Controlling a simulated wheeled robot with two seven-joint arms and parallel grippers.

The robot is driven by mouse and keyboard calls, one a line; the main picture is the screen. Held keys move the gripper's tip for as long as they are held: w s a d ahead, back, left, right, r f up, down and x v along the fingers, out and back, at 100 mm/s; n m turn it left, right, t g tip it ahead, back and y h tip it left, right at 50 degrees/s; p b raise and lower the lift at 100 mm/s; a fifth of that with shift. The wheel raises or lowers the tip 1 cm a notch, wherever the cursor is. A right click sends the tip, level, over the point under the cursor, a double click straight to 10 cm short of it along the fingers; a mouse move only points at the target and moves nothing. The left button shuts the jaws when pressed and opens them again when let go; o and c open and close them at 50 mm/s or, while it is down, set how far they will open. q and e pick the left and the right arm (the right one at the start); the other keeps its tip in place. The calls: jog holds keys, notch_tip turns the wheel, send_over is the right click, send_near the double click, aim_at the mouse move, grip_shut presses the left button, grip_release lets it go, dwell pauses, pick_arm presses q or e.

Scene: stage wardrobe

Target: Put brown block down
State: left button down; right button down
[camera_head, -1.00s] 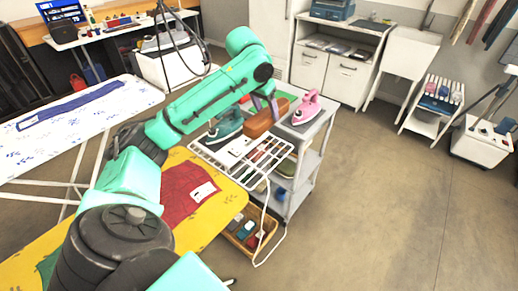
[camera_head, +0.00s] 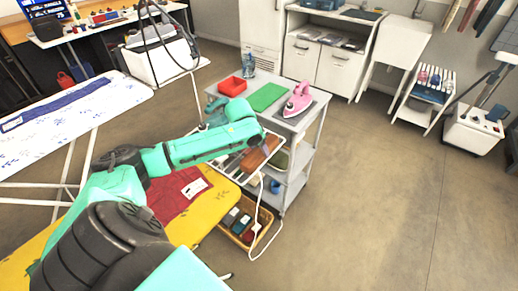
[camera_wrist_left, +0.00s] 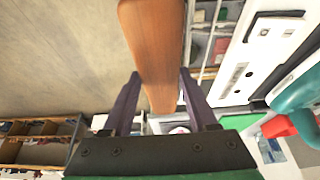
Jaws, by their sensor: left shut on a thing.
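The brown block (camera_head: 256,156) is a smooth, oblong reddish-brown piece. It is held at the near side of the grey cart (camera_head: 308,118), by the white wire rack (camera_head: 230,171). My left gripper (camera_head: 267,146) is shut on it. In the left wrist view the block (camera_wrist_left: 154,42) sits between the two purple fingers (camera_wrist_left: 160,92) and extends beyond them. I cannot tell whether the block touches the rack under it. My right gripper is not in view.
On the cart top are a pink iron (camera_head: 298,99), a green mat (camera_head: 268,96), a red tray (camera_head: 232,86) and a clear bottle (camera_head: 248,65). A teal iron (camera_head: 215,112) is partly hidden by my arm. The floor at right is clear.

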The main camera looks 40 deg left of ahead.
pick_arm(q)
jog(key=shift+c, duration=0.9)
grip_release()
jog(key=shift+f, duration=0.1)
jog(key=v, duration=1.2)
jog(key=shift+d, duration=0.1)
